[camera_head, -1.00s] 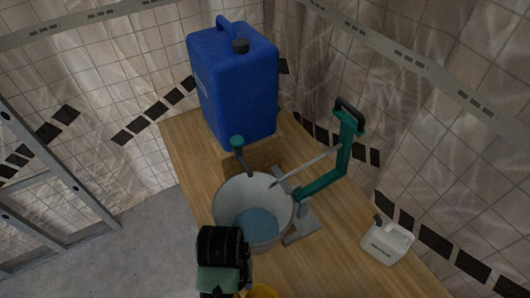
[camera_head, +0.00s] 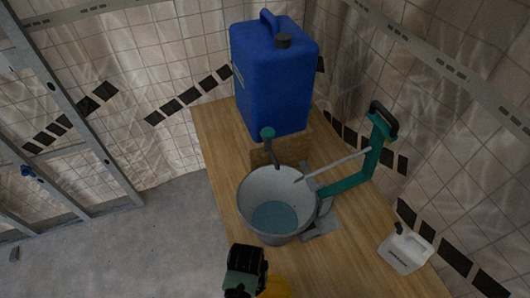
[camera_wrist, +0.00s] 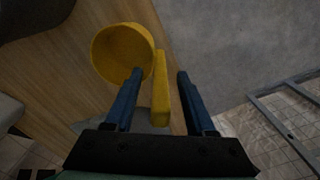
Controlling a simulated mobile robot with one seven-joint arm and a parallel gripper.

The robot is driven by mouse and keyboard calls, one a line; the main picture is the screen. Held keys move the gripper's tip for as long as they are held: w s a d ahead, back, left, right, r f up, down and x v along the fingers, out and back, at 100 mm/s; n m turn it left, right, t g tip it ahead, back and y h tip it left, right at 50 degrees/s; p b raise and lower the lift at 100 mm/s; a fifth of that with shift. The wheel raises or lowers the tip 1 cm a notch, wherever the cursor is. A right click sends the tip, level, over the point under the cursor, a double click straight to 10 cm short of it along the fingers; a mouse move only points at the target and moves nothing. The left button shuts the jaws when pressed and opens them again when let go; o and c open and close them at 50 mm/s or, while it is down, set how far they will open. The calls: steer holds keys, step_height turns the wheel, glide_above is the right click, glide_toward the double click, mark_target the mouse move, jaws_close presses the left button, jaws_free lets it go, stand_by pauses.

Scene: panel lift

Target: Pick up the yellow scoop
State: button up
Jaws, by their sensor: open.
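The yellow scoop (camera_wrist: 121,50) is in the upper left of the wrist view, its round cup facing the camera. Its straight handle (camera_wrist: 161,92) points down the picture, between the two blue fingers of my gripper (camera_wrist: 160,76). The fingers are open, with a visible gap between the handle and the right finger. The left finger's tip overlaps the cup's lower edge in the picture; I cannot tell whether it touches. In the head view a small part of the yellow scoop (camera_head: 276,288) shows at the bottom edge, partly hidden by my dark wrist.
A metal frame (camera_head: 77,100) stands left, beyond open grey floor.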

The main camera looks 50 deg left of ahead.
steer(key=shift+f, duration=0.2)
jaws_close()
stand_by(0.4)
